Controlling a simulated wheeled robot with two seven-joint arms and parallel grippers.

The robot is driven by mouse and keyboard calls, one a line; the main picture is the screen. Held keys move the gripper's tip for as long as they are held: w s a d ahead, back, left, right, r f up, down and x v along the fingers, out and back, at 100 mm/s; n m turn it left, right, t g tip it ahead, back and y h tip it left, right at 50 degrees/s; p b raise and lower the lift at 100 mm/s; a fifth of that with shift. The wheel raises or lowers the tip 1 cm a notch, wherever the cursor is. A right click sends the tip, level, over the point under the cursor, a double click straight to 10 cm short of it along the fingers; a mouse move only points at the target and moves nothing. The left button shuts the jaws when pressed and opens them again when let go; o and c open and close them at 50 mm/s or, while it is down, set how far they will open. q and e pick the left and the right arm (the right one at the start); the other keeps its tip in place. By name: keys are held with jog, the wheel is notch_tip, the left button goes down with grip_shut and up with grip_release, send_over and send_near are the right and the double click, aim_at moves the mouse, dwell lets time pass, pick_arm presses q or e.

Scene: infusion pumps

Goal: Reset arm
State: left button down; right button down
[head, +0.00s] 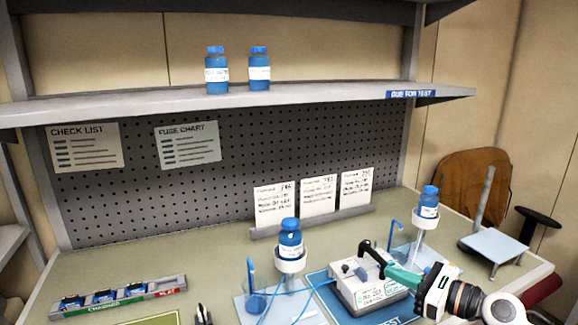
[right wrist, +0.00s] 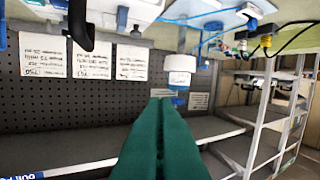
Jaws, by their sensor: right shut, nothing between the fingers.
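My right gripper (head: 390,268) comes in from the lower right of the head view, its green fingers over the white pump box (head: 362,292) on the blue mat. In the right wrist view the green fingers (right wrist: 160,105) are together with nothing between them. I cannot tell from the head view whether they touch the box's dark handle. A small dark and pale tip (head: 203,314) at the bottom edge of the head view may be my left gripper; its state is unclear.
Blue-capped bottles stand in holders on the bench, one near the middle (head: 291,240) and one at right (head: 428,203). Two more bottles (head: 217,72) stand on the shelf (head: 300,97). A labelled tray (head: 120,300) lies at left. A grey-blue stand (head: 493,245) is at far right.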

jog(key=s+d+f+n+g+h, duration=0.1)
jog(key=s+f+n+h, duration=0.8)
jog(key=n, duration=0.7)
jog(key=s+d+f+n+g+h, duration=0.15)
jog(key=s+f+n+h, duration=0.35)
jog(key=s+f+n, duration=0.75)
jog(key=s+a+f+g+y, duration=0.1)
jog(key=s+a+g, duration=0.15)
jog(key=s, duration=0.35)
jog(key=s+a+f+g+y, duration=0.1)
jog(key=s+a+g, duration=0.15)
jog(key=s, duration=0.35)
notch_tip(320, 180, down, 28)
jog(key=s+r+g, duration=0.1)
jog(key=s+g, duration=0.1)
jog(key=s+d+f+g, duration=0.1)
jog(key=s+d+f, duration=0.2)
jog(key=s+f, duration=1.1)
jog(key=shift+s+d+f, duration=0.2)
jog(key=shift+s+f, duration=0.2)
jog(key=shift+s, duration=0.25)
